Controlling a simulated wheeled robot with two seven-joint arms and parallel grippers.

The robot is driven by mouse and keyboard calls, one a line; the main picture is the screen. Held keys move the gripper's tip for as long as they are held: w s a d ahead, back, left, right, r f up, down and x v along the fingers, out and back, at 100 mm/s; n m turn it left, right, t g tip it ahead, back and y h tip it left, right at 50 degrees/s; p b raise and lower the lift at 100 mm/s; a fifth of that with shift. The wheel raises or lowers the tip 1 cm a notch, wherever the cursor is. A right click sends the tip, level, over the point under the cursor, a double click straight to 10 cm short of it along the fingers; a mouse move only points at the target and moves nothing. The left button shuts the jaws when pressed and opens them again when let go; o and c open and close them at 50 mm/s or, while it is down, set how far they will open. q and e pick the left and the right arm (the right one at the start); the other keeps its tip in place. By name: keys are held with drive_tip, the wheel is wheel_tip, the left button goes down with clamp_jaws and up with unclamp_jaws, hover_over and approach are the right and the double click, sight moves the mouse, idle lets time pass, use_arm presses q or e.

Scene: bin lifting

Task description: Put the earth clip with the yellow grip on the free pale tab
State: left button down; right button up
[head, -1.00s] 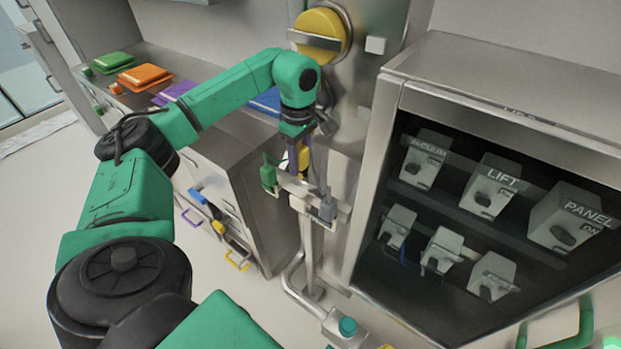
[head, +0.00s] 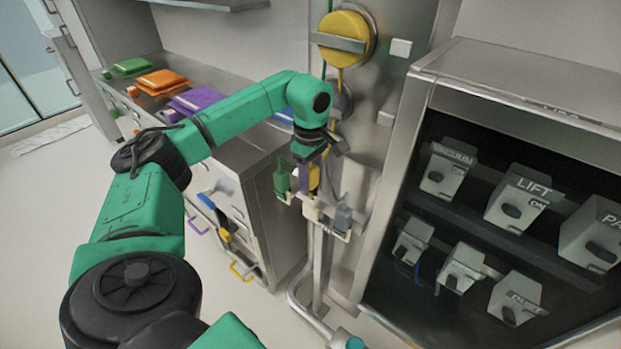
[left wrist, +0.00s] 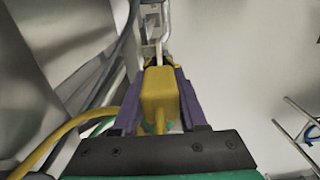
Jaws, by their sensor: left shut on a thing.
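My left gripper (head: 309,180) points down in the head view, with its purple fingers around the yellow grip (head: 314,179) of the earth clip. The left wrist view shows the same yellow grip (left wrist: 159,95) held between the purple fingers, with a yellow cable trailing left. Below it is a rail with a green clip (head: 281,182) at its left and a grey clip (head: 343,216) at its right. A pale tab (head: 312,210) stands between them, just below the held clip. The clip's jaws are mostly hidden, so I cannot tell whether they touch the tab. My right gripper is not in view.
A steel cabinet (head: 560,105) with labelled switch blocks stands close on the right. A drawer unit (head: 262,165) with coloured cases on top stands behind my left arm. A yellow knob (head: 345,25) is on the steel column above.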

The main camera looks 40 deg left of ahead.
sight(311, 207)
use_arm(q)
drive_tip(key=shift+f, duration=0.15)
drive_tip(key=shift+w+f+b, duration=0.1)
drive_tip(key=shift+f+b, duration=0.75)
drive_tip(key=shift+f, duration=0.6)
drive_tip(key=shift+f+b, duration=0.65)
drive_tip(key=shift+f, duration=0.4)
drive_tip(key=shift+f, duration=0.15)
drive_tip(key=shift+f, duration=0.4)
drive_tip(key=shift+f, duration=0.1)
